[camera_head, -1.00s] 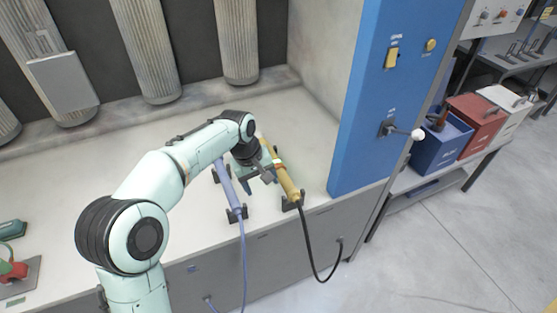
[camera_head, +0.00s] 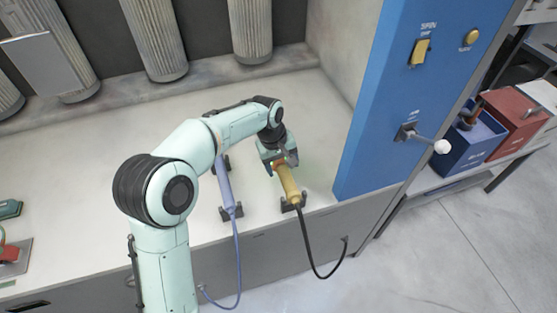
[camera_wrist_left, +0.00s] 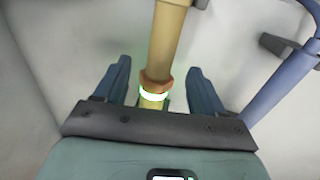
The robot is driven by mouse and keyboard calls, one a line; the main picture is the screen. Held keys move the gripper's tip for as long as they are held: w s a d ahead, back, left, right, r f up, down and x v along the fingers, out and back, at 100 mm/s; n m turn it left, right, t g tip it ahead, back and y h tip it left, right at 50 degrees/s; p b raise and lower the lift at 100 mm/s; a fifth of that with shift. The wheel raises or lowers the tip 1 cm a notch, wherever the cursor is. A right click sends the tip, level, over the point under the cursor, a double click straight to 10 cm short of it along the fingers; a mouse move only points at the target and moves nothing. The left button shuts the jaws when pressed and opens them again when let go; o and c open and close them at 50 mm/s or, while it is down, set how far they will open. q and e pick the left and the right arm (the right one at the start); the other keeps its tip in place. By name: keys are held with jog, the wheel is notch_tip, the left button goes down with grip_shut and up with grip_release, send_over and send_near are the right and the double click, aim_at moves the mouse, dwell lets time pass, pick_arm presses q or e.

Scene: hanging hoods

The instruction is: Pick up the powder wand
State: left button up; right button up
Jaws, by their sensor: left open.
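A tan wand (camera_head: 289,184) with an orange and glowing white-green band and a black cable lies in dark holders near the bench's front edge. A blue wand (camera_head: 227,190) with a blue cable lies to its left. No readable label tells which is the powder wand. My left gripper (camera_head: 277,163) is at the upper part of the tan wand. In the left wrist view the gripper (camera_wrist_left: 158,78) is open, with the tan wand (camera_wrist_left: 168,45) between its fingers and a gap on each side. The blue wand (camera_wrist_left: 285,85) is right of the fingers there. My right gripper is not in view.
A blue panel (camera_head: 375,120) with switches and a white-knobbed lever (camera_head: 440,147) stands right of the wands. The pale bench top (camera_head: 100,180) is mostly clear to the left. Ribbed hoods (camera_head: 155,40) hang behind. Blue and red bins (camera_head: 515,125) are at the right.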

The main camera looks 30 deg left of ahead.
aim_at(284, 172)
pick_arm(q)
jog(key=f, duration=0.5)
jog(key=shift+w+d+f, duration=0.1)
jog(key=shift+w+d, duration=0.05)
jog(key=shift+w, duration=0.25)
jog(key=c, duration=1.2)
